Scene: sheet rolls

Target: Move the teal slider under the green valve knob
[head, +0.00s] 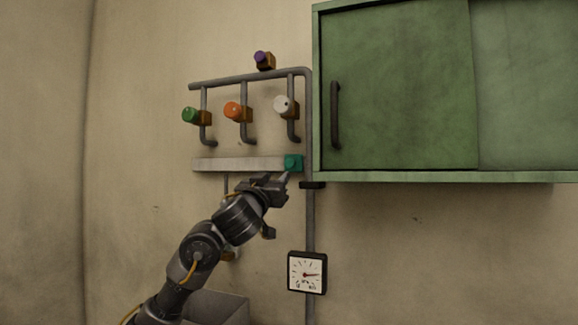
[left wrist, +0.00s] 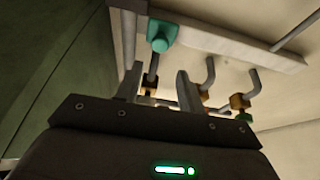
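The teal slider (head: 293,163) sits at the right end of a pale horizontal rail (head: 235,164) on the wall. The green valve knob (head: 190,115) is above the rail's left end. My left gripper (head: 285,182) is just below the slider, pointing up toward it. In the left wrist view its two fingers (left wrist: 157,88) stand apart with nothing held between them. The slider (left wrist: 161,36) shows beyond the fingertips there, apparently clear of them. A bit of green, probably the green knob (left wrist: 245,117), shows at the right. My right gripper is not in view.
An orange knob (head: 233,110) and a white knob (head: 282,104) sit on pipes above the rail; a purple knob (head: 262,57) is higher. A green cabinet (head: 400,90) is close right of the slider. A gauge (head: 307,272) hangs below. The wall left of the rail is clear.

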